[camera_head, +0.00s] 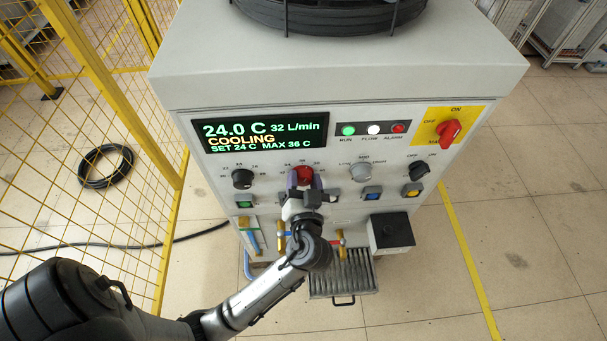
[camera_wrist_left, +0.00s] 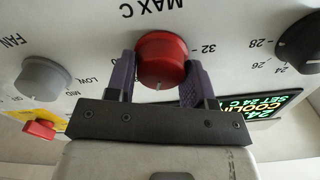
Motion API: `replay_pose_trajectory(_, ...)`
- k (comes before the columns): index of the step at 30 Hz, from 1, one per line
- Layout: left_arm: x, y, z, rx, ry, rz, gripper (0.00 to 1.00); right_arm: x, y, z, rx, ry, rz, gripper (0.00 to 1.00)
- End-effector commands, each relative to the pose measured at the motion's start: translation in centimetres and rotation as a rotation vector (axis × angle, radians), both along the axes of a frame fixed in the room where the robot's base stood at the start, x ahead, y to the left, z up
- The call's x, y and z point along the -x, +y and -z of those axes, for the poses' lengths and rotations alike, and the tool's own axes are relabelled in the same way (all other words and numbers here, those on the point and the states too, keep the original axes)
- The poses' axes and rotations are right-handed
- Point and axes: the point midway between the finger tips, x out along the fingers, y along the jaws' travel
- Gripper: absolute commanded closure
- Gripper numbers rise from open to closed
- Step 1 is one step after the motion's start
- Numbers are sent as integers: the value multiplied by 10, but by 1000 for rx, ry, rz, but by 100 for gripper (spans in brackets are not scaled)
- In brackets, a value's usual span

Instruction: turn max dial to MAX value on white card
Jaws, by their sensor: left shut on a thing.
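The red MAX C dial (camera_head: 304,175) is on the front panel of the grey-white machine, below the display. It fills the upper middle of the left wrist view (camera_wrist_left: 162,58), where the panel appears upside down. My left gripper (camera_head: 303,182) is shut on this dial, one purple finger on each side (camera_wrist_left: 160,80). The dial's pale mark points to the bottom of the wrist picture. The number 32 shows beside it; other scale numbers are hidden by the fingers. The display (camera_head: 259,133) reads SET 24 C, MAX 36 C. I cannot make out a white card. My right gripper is not in view.
A black dial (camera_head: 242,179) is left of the red one; a grey fan dial (camera_head: 361,172) and black switch (camera_head: 419,169) are right. Yellow fencing (camera_head: 88,130) stands at left.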

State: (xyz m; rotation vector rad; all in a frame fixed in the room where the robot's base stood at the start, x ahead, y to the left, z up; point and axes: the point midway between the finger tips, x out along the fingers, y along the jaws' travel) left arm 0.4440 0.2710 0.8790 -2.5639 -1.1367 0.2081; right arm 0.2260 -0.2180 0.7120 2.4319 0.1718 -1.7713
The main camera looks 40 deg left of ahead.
Motion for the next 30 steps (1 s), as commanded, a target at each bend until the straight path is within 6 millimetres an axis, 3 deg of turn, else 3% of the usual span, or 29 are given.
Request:
replay_pose_trajectory(1,0,0,-4,-25,31,-1,75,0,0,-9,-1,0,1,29)
replay_pose_trajectory(12,-1,-1,-2,-199,219,0,75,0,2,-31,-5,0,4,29)
replay_pose_trajectory(30,-1,-1,0,-288,314,0,75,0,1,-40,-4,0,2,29)
